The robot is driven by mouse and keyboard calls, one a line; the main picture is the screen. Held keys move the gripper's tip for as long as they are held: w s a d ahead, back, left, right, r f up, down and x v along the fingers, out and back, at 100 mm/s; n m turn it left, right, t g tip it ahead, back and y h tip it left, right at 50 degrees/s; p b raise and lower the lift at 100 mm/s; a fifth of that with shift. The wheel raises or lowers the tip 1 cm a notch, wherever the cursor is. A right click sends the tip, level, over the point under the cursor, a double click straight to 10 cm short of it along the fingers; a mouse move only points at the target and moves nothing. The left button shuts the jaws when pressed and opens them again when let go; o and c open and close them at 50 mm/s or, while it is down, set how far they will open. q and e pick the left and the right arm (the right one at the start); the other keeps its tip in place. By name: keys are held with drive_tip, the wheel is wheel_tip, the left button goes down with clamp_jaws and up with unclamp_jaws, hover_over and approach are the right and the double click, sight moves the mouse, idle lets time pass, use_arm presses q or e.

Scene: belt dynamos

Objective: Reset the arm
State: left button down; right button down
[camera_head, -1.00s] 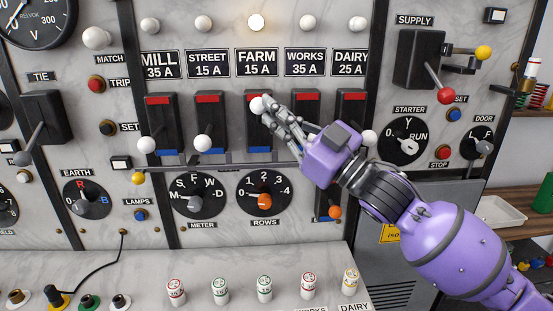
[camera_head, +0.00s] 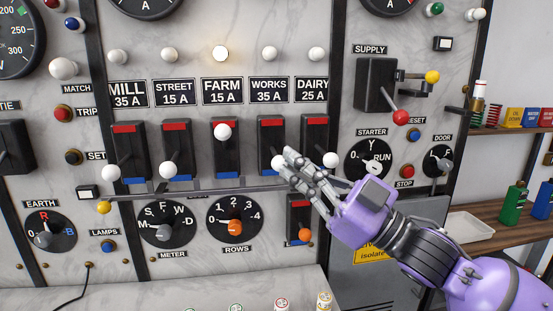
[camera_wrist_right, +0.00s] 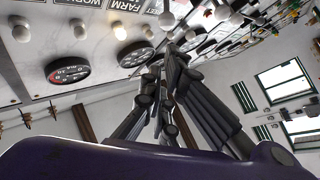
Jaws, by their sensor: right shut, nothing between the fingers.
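My right gripper (camera_head: 288,156), on a purple arm from the lower right, is shut with nothing in it. Its fingertips are beside the white knob of the WORKS switch (camera_head: 270,135), in front of the panel; I cannot tell whether they touch it. In the right wrist view, my dark fingers (camera_wrist_right: 168,60) point up toward the panel. The FARM switch (camera_head: 226,155) has its white knob (camera_head: 222,132) up, and the lamp (camera_head: 221,54) above it glows. The MILL (camera_head: 130,140), STREET, WORKS and DAIRY knobs are down. My left gripper is out of view.
The SUPPLY switch (camera_head: 376,85) with a red-knobbed lever and the STARTER dial (camera_head: 371,160) are right of the switches. METER (camera_head: 168,225) and ROWS (camera_head: 234,220) dials are below. A shelf (camera_head: 505,180) with bottles and a tray (camera_head: 470,227) stands at right.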

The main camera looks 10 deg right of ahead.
drive_tip(key=s+d+f+m+t+h, duration=0.1)
drive_tip(key=d+f+m+h, duration=0.25)
drive_tip(key=f, duration=0.85)
drive_tip(key=s+d+f+m+h, duration=0.1)
drive_tip(key=d+f+m+h, duration=0.3)
drive_tip(key=f, duration=0.8)
drive_tip(key=s+d+f+m+t+h, duration=0.1)
drive_tip(key=d+f+m+h, duration=0.3)
drive_tip(key=f, duration=0.7)
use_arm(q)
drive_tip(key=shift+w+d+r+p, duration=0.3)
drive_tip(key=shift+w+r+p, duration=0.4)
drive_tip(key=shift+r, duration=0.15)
use_arm(e)
drive_tip(key=s+a+f+m+g+h, duration=0.3)
drive_tip(key=s+f+g+h, duration=0.2)
drive_tip(key=s+f, duration=2.2)
drive_tip(key=f+g, duration=0.1)
drive_tip(key=g, duration=0.2)
drive_tip(key=shift+s, duration=0.35)
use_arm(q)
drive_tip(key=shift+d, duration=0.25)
use_arm(e)
drive_tip(key=shift+a+h, duration=0.1)
drive_tip(key=shift+h, duration=0.15)
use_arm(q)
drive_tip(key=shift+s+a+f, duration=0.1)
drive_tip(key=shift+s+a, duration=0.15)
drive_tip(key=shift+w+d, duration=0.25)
